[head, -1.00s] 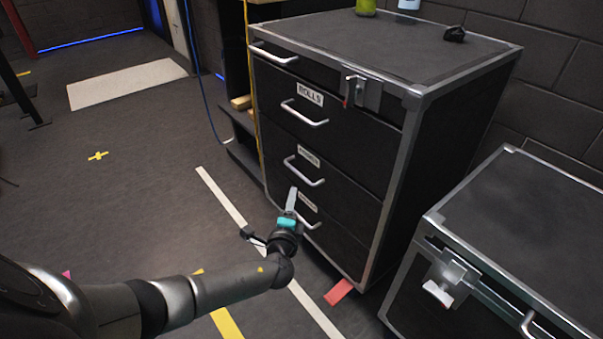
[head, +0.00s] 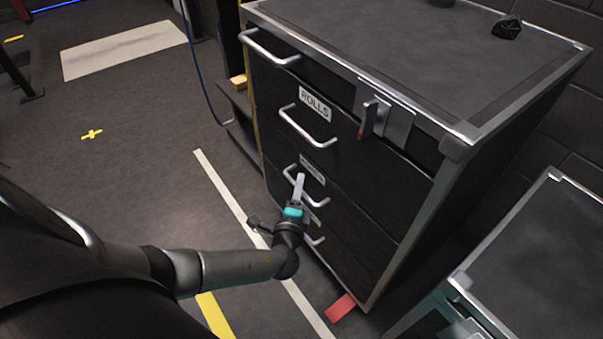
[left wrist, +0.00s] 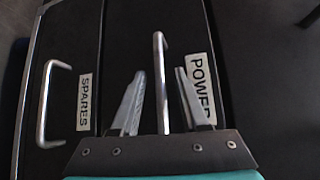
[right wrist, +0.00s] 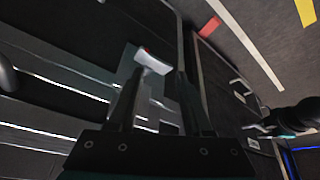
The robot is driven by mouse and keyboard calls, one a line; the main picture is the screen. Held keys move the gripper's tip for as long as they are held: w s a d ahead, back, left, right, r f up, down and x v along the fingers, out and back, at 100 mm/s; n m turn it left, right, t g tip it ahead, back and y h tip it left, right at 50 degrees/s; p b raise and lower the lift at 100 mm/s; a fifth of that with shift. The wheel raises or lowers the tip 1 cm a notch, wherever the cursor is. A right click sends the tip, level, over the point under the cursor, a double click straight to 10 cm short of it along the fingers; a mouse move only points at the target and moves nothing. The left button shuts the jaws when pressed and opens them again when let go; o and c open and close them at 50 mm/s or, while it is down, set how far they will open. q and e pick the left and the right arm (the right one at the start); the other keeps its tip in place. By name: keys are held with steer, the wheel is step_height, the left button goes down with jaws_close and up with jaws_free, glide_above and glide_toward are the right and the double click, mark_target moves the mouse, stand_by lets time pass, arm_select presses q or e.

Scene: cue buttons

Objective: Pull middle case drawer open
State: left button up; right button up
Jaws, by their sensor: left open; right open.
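The black drawer case (head: 345,190) stands upright with metal edges and several bar handles down its front. The drawer labelled POWER is between ROLLS and SPARES. Its silver handle (left wrist: 160,85) lies between the fingers of my open left gripper (left wrist: 158,75) in the left wrist view, and the fingers do not close on it. In the head view, my left gripper (head: 298,182) overlaps that handle and hides part of it. The SPARES handle (left wrist: 45,105) is to the left in the wrist view. My right gripper (right wrist: 155,90) is open, seen only in its wrist view.
A second, lower black case (head: 545,250) stands close at the right. A pale latch (right wrist: 152,62) shows between my right fingers, at a distance I cannot judge. A black object (head: 507,27) lies on the drawer case. The floor (head: 110,160) at left is clear.

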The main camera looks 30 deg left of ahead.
arm_select(q)
steer(key=shift+w, duration=0.15)
steer(key=shift+c, duration=0.4)
jaws_close()
stand_by(1.0)
